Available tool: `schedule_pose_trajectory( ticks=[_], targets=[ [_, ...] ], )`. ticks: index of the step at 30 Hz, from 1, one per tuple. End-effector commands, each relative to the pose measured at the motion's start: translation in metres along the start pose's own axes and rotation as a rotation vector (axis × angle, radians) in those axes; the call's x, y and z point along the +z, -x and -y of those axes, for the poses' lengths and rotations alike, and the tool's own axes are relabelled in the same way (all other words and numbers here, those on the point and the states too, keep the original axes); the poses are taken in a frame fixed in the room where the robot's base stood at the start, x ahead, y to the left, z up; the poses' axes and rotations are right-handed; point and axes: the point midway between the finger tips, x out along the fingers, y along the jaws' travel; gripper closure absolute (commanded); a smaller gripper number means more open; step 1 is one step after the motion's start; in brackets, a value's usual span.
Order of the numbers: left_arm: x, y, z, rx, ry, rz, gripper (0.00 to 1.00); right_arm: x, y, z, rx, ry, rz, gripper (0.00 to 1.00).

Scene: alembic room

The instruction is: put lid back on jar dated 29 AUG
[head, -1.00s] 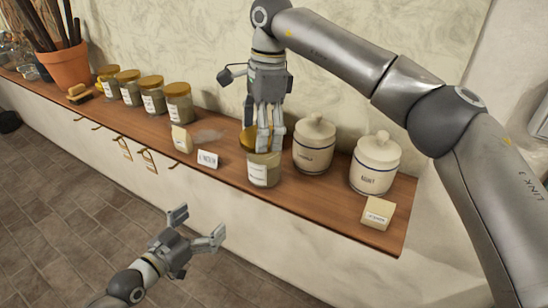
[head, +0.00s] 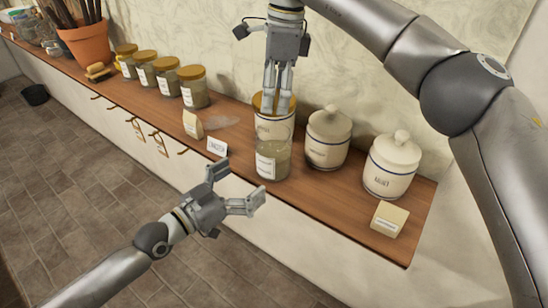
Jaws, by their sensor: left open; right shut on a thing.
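An open glass jar (head: 272,162) with a white label and pale contents stands upright at the shelf's front, right of centre. The label's date is too small to read. My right gripper (head: 279,108) points down above and behind the jar's mouth. It is shut on a gold lid (head: 262,101), which its fingers partly hide. I cannot tell whether the lid touches anything below. My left gripper (head: 238,186) is open and empty, in front of the shelf edge, lower left of the jar.
A wooden shelf (head: 330,213) bears cream canisters (head: 327,140), one partly hidden behind the jar, and a cream block (head: 389,218) at right. A name card (head: 217,146) and small block (head: 192,124) stand left. Several gold-lidded jars (head: 193,92) and a terracotta pot (head: 88,45) are farther left.

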Motion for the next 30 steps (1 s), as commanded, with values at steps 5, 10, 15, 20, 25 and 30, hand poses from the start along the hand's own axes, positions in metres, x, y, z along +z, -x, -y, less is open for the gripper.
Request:
schedule_pose_trajectory(
  ticks=[5, 10, 15, 20, 25, 30],
  targets=[
    [-0.001, -0.031, 0.000, 0.000, 0.002, -0.003, 0.00, 0.000, 0.000, 0.000, 0.000, 0.001, 0.000, 0.32],
    [-0.001, -0.060, -0.001, 0.001, 0.001, -0.002, 0.00, 0.000, 0.000, 0.000, 0.000, 0.001, 0.000, 0.32],
    [-0.001, -0.084, 0.000, 0.000, 0.001, -0.001, 0.00, 0.000, 0.000, 0.000, 0.000, 0.001, 0.000, 0.32],
    [0.000, -0.096, 0.000, 0.000, 0.001, 0.000, 0.00, 0.000, 0.000, 0.000, 0.000, 0.001, 0.000, 0.32],
    [0.000, -0.099, -0.001, 0.001, 0.001, 0.001, 0.00, 0.000, 0.000, 0.000, 0.000, 0.001, 0.000, 0.32],
    [0.000, -0.099, -0.001, 0.001, 0.000, 0.001, 0.00, 0.000, 0.000, 0.000, 0.000, 0.001, 0.000, 0.32]
  ],
)
